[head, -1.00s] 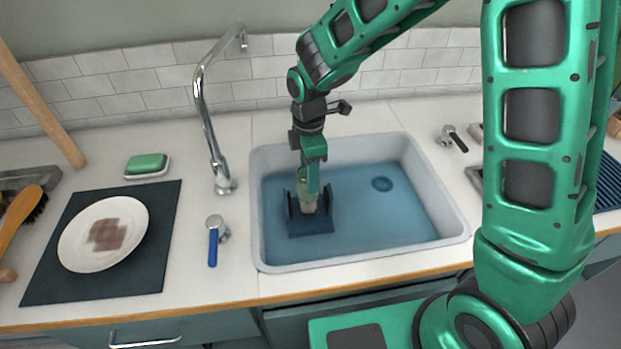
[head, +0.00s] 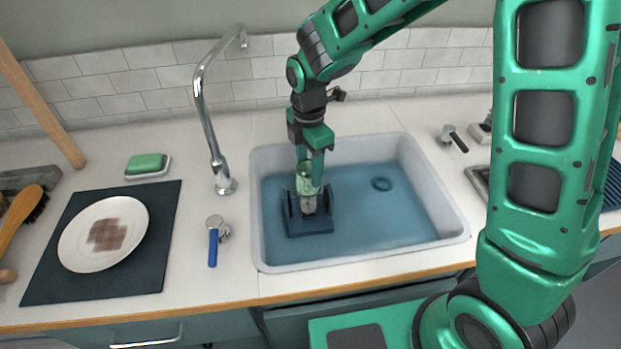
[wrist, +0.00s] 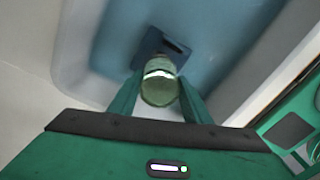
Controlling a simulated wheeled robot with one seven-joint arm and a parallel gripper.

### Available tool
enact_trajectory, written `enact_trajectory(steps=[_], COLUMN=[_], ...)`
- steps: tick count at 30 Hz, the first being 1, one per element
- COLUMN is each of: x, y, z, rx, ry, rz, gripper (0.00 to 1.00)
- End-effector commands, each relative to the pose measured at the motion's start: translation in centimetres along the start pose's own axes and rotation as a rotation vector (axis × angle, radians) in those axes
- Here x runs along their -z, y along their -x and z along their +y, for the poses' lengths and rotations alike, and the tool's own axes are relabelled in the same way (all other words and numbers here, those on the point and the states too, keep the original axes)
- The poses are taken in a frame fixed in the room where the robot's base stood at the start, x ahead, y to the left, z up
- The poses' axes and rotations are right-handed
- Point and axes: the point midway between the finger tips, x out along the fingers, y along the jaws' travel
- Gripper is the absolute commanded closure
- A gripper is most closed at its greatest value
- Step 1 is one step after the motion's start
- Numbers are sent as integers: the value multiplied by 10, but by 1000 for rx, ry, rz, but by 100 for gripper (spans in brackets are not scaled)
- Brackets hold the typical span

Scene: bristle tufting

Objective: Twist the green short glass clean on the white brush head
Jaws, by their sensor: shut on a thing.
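My gripper (head: 309,180) points down into the sink and is shut on a green short glass (wrist: 160,88). In the head view the glass (head: 305,182) sits low between the fingers, directly over the white brush head (head: 308,204). The brush stands between two dark uprights on a dark blue base (head: 310,226) in the sink water. In the wrist view the base (wrist: 150,45) shows beyond the glass, and the glass hides the brush. I cannot tell how far the brush reaches into the glass.
The sink (head: 262,243) holds blue water. A tall faucet (head: 207,120) stands left of it, with a blue-handled lever (head: 213,246) nearby. A stained white plate (head: 75,240) lies on a dark mat (head: 150,270). A green sponge (head: 147,163) sits behind it.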

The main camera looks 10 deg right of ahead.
Motion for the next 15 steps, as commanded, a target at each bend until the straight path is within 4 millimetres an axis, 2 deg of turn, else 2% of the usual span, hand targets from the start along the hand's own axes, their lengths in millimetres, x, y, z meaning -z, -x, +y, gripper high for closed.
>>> enact_trajectory(steps=[15], x=[0], y=[45], z=[1], rx=[-3], ry=[0], rz=[0], gripper=[85])
